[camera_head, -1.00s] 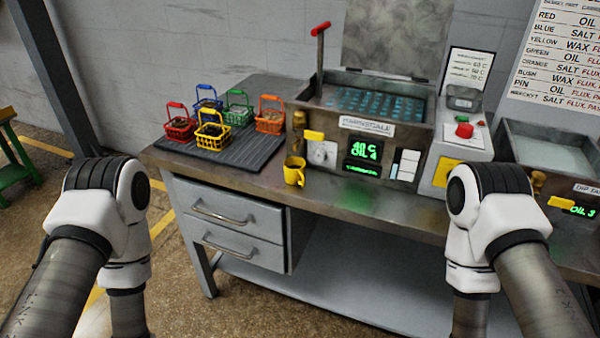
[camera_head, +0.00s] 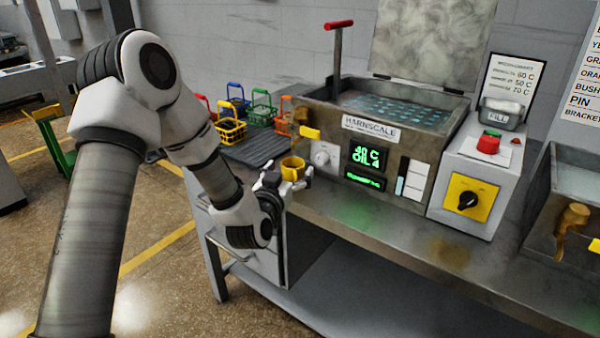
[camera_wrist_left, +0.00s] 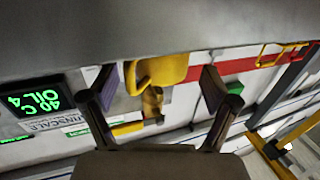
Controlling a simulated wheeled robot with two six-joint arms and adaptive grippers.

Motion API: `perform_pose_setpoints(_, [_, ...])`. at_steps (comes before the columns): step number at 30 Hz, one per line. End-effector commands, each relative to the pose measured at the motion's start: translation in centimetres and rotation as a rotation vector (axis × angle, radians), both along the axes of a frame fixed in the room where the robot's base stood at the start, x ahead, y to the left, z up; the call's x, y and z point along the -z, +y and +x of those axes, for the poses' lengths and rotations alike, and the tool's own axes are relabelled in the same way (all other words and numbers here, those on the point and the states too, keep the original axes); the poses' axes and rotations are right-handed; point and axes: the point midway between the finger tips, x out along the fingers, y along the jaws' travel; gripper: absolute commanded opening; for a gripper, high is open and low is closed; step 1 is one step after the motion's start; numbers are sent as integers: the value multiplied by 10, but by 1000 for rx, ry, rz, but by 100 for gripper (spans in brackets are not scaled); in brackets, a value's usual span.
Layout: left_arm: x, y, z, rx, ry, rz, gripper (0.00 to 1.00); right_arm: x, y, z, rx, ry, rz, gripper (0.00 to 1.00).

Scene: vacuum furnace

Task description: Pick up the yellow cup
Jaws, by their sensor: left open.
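The yellow cup (camera_head: 292,163) stands upright on the metal bench, in front of the bath's control panel. My left gripper (camera_head: 287,177) is at the cup, its open fingers in front of and to either side of it, hiding the cup's lower part. In the left wrist view the open fingers (camera_wrist_left: 160,88) spread left and right, with the cup (camera_wrist_left: 163,70) between them near the top. I cannot tell whether a finger touches the cup. My right gripper is not in view.
The heated bath (camera_head: 385,125) with its green displays stands behind the cup. Several coloured wire baskets, including a yellow one (camera_head: 230,131), sit on the ribbed dark mat (camera_head: 252,153) behind my left arm. The bench front (camera_head: 400,225) to the right is clear.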

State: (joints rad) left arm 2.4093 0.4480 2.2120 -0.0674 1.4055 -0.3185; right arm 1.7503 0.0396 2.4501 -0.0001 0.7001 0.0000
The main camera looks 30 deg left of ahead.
Motion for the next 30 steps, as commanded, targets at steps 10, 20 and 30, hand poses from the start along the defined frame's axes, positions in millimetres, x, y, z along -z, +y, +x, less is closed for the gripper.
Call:
perform_pose_setpoints(10, [1, 4, 19, 1, 2, -1, 87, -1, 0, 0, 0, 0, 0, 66])
perform_pose_setpoints(20, [1, 4, 19, 1, 2, -1, 18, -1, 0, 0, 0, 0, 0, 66])
perform_pose_setpoints(30, [-6, 4, 22, 2, 2, -1, 18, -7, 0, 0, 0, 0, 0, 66])
